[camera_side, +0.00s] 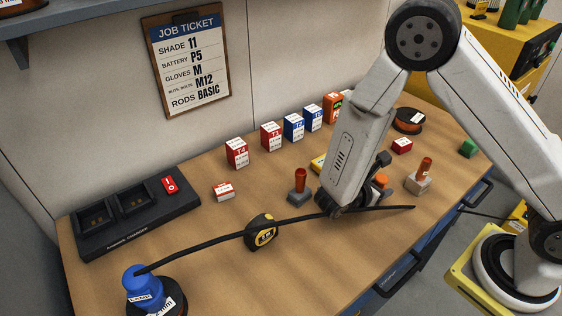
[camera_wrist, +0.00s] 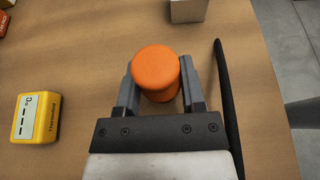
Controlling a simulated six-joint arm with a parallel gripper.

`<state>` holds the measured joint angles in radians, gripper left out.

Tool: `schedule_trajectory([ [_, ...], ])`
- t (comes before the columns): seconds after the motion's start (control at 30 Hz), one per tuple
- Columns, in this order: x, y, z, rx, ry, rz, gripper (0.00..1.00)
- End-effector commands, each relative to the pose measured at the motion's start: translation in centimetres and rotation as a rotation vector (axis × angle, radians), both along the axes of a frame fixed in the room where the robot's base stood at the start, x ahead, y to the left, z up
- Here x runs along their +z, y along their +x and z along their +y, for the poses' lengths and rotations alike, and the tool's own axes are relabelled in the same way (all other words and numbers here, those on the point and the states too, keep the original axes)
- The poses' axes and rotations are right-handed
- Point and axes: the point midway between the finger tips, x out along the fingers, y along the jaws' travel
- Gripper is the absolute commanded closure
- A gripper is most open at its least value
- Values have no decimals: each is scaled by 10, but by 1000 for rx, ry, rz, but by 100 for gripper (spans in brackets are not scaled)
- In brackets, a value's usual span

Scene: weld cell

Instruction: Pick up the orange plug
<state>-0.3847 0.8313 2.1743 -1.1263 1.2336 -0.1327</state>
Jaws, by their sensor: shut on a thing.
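The orange plug (camera_wrist: 156,68) is a smooth, round-topped cylinder in the middle of the wrist view. My gripper (camera_wrist: 157,85) has one grey finger on each side of it and is shut on it. In the side view only a bit of the orange plug (camera_side: 381,180) shows beside my gripper (camera_side: 340,209), low over the right part of the bench. The plug's lower end is hidden, and I cannot tell whether it touches the bench.
A black cable (camera_side: 200,253) runs from a blue plug (camera_side: 140,285) past a tape measure (camera_side: 262,232) and close beside my gripper. Red-topped grey blocks (camera_side: 299,196) (camera_side: 418,183) stand on either side.

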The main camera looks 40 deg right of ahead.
Motion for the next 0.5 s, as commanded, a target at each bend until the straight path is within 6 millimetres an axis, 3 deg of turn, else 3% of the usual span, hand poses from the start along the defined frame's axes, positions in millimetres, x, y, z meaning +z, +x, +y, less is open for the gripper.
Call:
schedule_trajectory([
  [0.5, 60, 0, 0, -1, 1, -4, 100],
])
